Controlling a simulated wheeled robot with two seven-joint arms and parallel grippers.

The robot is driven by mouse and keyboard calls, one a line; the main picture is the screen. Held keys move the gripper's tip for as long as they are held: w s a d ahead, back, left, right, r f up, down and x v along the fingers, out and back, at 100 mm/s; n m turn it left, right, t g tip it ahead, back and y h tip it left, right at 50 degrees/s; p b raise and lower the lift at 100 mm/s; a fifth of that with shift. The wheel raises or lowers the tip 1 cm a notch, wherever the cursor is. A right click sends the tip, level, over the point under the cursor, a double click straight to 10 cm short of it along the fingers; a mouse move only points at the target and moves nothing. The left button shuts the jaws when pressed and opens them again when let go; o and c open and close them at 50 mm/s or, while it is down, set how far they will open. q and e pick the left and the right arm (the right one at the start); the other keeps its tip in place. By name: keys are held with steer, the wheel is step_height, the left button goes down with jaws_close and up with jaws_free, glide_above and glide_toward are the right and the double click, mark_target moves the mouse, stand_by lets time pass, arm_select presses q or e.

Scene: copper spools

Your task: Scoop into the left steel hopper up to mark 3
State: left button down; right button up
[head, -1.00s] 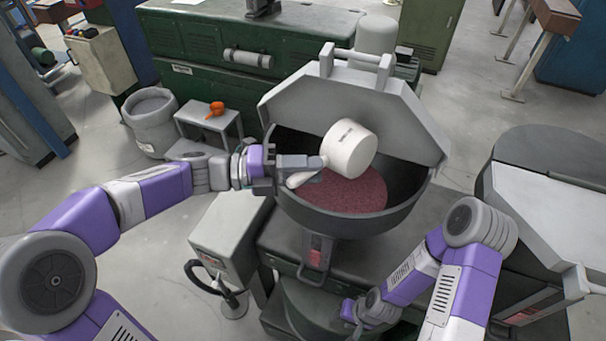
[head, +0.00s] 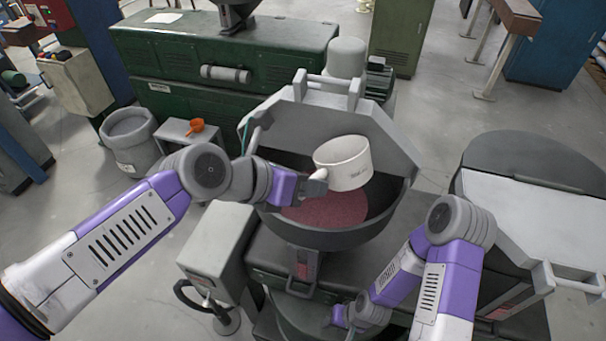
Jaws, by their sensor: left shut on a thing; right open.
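The left steel hopper (head: 395,213) stands open in the middle, its grey lid (head: 290,128) tilted up behind it. Reddish granules (head: 325,212) cover its bottom; I cannot make out any level marks on its wall. My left gripper (head: 316,184) is shut on the handle of a white scoop (head: 344,170), which hangs over the hopper above the granules. The scoop's rim faces up, slightly tilted; its contents cannot be made out. My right gripper (head: 338,316) is low in front of the hopper, small and partly hidden by its own arm, empty as far as it shows.
A second hopper (head: 525,205) with its lid shut stands at the right. An orange scoop (head: 197,125) lies on a small grey stool (head: 172,132) beside a grey bin (head: 128,135). A green machine (head: 190,50) stands behind.

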arm_select(q)
steer(key=shift+f+m+t+y, duration=0.9)
steer(key=shift+m+t+y, duration=0.1)
steer(key=shift+y, duration=0.1)
steer(key=shift+f+y+b, duration=0.3)
steer(key=shift+b, duration=0.1)
steer(key=shift+m+t+b, duration=0.3)
steer(key=shift+t, duration=0.1)
step_height(320, 180, up, 3)
steer(key=shift+f+p, duration=0.1)
steer(key=shift+p, duration=0.65)
steer(key=shift+r, duration=0.85)
steer(key=shift+f, duration=0.15)
